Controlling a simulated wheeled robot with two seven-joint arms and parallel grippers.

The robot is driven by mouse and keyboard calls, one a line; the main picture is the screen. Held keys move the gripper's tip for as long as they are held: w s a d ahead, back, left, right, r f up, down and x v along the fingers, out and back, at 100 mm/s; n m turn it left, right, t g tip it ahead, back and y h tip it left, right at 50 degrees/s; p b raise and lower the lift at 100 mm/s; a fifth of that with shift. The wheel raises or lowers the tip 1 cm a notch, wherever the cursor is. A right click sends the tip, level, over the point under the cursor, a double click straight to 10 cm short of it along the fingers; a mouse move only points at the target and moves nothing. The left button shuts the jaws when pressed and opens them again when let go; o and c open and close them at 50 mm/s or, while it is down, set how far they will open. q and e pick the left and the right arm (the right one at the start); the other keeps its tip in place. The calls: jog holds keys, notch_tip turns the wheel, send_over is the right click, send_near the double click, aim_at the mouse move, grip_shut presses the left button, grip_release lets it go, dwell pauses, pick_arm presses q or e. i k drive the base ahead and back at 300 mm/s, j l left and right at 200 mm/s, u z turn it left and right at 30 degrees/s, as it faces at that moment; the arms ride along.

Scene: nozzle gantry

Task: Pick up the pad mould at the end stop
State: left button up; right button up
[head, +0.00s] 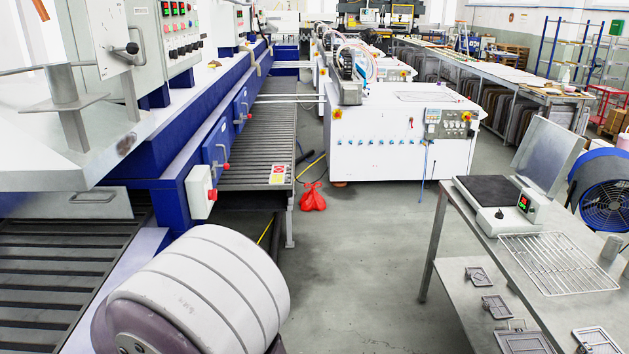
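One mould (479,276) is farthest back, another mould (496,307) lies nearer, and two larger ones, a mould (524,342) and a mould (597,341), are cut by or close to the bottom edge. I cannot tell which is the pad mould, and no end stop can be made out. Neither of my grippers is in view.
A metal bench at right carries a black-topped hot plate (497,203) and a wire rack (557,264). A blue fan (603,190) stands behind it. A slatted conveyor (262,145) and blue machine line the left.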

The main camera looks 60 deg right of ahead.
aim_at(279, 178)
jog(key=z, duration=2)
jog(key=i, duration=0.15)
jog(key=i+z, duration=0.2)
jog(key=i, duration=2.8)
jog(key=i+u, duration=0.15)
jog(key=i, duration=0.3)
jog(key=i+l+u, duration=0.1)
jog(key=i, duration=0.35)
jog(key=i+l+u, duration=0.15)
jog(key=i, duration=0.35)
jog(key=i+l+u, duration=0.1)
jog(key=i, duration=0.35)
jog(key=i+l+u, duration=0.15)
jog(key=i, duration=0.3)
jog(key=i+l+u, duration=0.45)
jog(key=i+l, duration=0.2)
